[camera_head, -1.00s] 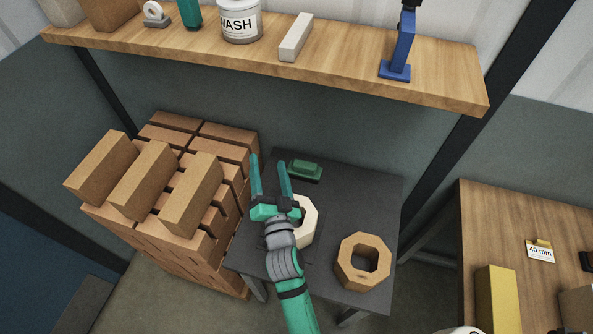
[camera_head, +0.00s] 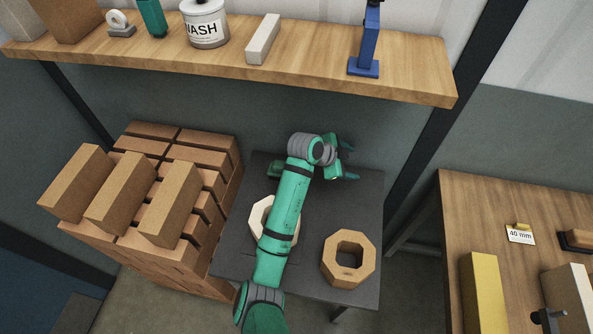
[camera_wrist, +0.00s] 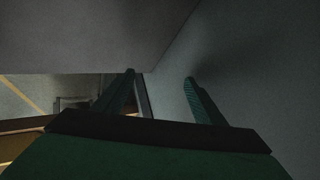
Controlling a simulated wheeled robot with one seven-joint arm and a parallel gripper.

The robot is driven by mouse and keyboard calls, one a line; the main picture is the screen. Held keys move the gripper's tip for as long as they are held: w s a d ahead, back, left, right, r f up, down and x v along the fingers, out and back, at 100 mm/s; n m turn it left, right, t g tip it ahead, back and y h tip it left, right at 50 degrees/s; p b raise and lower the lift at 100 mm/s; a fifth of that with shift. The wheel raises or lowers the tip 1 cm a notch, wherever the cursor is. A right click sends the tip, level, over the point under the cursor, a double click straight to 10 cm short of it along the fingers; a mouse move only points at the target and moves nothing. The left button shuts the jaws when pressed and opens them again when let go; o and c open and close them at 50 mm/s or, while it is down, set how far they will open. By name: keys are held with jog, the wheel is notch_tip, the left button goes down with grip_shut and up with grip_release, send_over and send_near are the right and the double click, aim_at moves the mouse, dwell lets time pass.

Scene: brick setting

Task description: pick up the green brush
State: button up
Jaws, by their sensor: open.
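The green brush (camera_head: 275,169) lies near the back edge of the dark table (camera_head: 345,208), left of my wrist in the head view. Its right part is hidden behind my arm. My gripper (camera_head: 350,162) is open and empty over the back right of the table, to the right of the brush and apart from it. In the wrist view my gripper (camera_wrist: 160,77) shows two spread green fingers with nothing between them. The brush cannot be made out in the wrist view.
A pale octagonal ring (camera_head: 262,213), partly behind my arm, and a tan octagonal ring (camera_head: 348,259) are on the dark table. A brick stack (camera_head: 150,195) stands left. A wooden shelf (camera_head: 300,75) hangs above and behind. A wooden table (camera_head: 470,215) is at right.

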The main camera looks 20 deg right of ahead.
jog(key=w+a+r+y, duration=0.1)
jog(key=w+a+y, duration=0.2)
jog(key=a, duration=0.3)
jog(key=w+a+r+m+g+y, duration=0.1)
jog(key=w+a+r+y, duration=0.1)
jog(key=a, duration=0.5)
jog(key=w+a+r+m+y, duration=0.1)
jog(key=w+a+r+y, duration=0.1)
jog(key=a, duration=0.4)
jog(key=shift+w+a+y, duration=0.2)
jog(key=shift+w+y, duration=0.6)
jog(key=shift+w, duration=0.5)
jog(key=shift+a+f, duration=0.1)
jog(key=f, duration=1)
jog(key=shift+d+f, duration=0.2)
jog(key=shift+d, duration=0.1)
jog(key=shift+c, duration=0.6)
jog(key=c, duration=1.1)
jog(key=shift+r, duration=0.1)
